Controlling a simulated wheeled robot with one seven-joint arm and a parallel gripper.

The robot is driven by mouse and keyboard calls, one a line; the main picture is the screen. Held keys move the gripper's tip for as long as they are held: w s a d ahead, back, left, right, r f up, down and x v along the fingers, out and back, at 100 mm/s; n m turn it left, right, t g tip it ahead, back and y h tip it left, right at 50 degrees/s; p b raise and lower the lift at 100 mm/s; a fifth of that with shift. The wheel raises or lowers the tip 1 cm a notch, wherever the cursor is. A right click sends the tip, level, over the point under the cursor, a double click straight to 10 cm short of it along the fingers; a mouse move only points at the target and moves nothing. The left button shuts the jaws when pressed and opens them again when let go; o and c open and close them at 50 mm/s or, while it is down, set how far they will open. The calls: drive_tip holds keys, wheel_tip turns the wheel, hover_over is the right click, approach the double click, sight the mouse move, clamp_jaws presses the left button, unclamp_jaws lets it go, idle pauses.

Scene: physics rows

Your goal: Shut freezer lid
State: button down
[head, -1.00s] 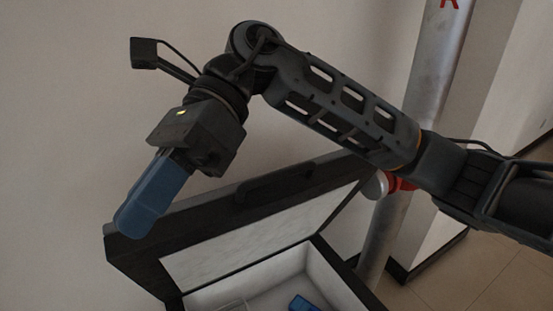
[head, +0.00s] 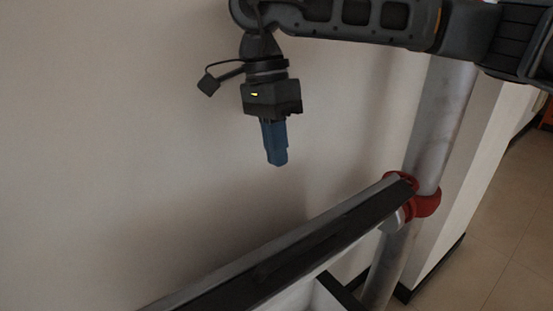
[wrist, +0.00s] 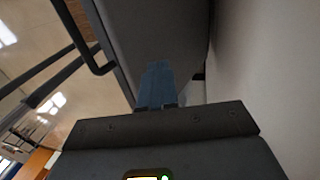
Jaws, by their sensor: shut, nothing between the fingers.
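The freezer lid (head: 290,255) stands raised, seen nearly edge-on in the head view, with its dark front edge running up to the right. A strip of the freezer's pale inside (head: 295,298) shows below it; the rest of the freezer is out of frame. My gripper (head: 277,160) has blue fingers, shut and empty, pointing down above and behind the lid, on the wall side. In the wrist view the blue fingers (wrist: 155,80) lie before a large grey panel (wrist: 155,35), which looks like the lid's outer face, with a dark handle bar (wrist: 90,55) at its edge.
A metal pipe (head: 440,110) with a red fitting (head: 425,203) stands right of the lid, close to its far end. A plain wall (head: 120,120) rises behind. Tiled floor (head: 495,240) is open at the right.

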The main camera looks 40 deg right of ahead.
drive_tip(key=s+f, duration=0.1)
drive_tip(key=f, duration=0.2)
drive_tip(key=s+f+p, duration=0.1)
drive_tip(key=s+f, duration=0.1)
drive_tip(key=f, duration=0.1)
drive_tip(key=s+f+p, duration=0.1)
drive_tip(key=s+f, duration=0.1)
drive_tip(key=f, duration=0.1)
drive_tip(key=shift+s+f, duration=0.2)
drive_tip(key=shift+f, duration=0.05)
drive_tip(key=shift+f, duration=0.1)
